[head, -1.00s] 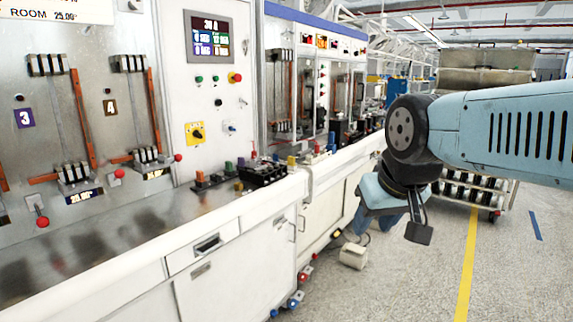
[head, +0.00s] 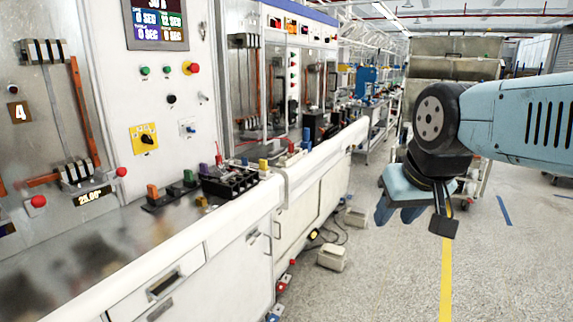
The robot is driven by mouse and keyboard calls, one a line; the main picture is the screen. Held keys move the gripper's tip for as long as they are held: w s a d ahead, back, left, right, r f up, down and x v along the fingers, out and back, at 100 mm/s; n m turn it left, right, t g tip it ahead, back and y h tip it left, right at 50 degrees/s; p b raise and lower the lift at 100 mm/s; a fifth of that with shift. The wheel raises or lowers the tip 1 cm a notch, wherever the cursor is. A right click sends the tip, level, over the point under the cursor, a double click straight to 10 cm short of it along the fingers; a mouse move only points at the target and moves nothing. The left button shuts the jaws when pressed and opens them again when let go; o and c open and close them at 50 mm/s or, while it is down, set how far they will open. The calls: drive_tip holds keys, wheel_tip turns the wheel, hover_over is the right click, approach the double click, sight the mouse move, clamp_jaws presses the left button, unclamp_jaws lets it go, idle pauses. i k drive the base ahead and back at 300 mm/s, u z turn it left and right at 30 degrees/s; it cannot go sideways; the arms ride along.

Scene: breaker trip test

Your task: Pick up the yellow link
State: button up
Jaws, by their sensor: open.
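The other yellow piece (head: 263,165) stands upright at the block's far right end. I cannot tell for sure which is the yellow link. My gripper (head: 398,215) hangs fingers down over the aisle floor, right of the bench and well apart from both pieces. It is open, with nothing seen in it. Its fingers are partly hidden by the hand.
Orange (head: 152,191) and green (head: 189,177) pieces stand on a dark strip beside the block. The white bench (head: 225,228) runs along the left, below upright panels with switches. A pale box (head: 332,257) and cables lie on the floor. The front counter is clear.

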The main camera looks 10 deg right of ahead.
sight(263, 164)
drive_tip(key=z, duration=0.05)
drive_tip(key=i, duration=1.45)
drive_tip(key=u, duration=0.55)
drive_tip(key=k, duration=0.85)
drive_tip(key=u, duration=0.2)
drive_tip(key=i, duration=0.85)
drive_tip(key=z, duration=0.1)
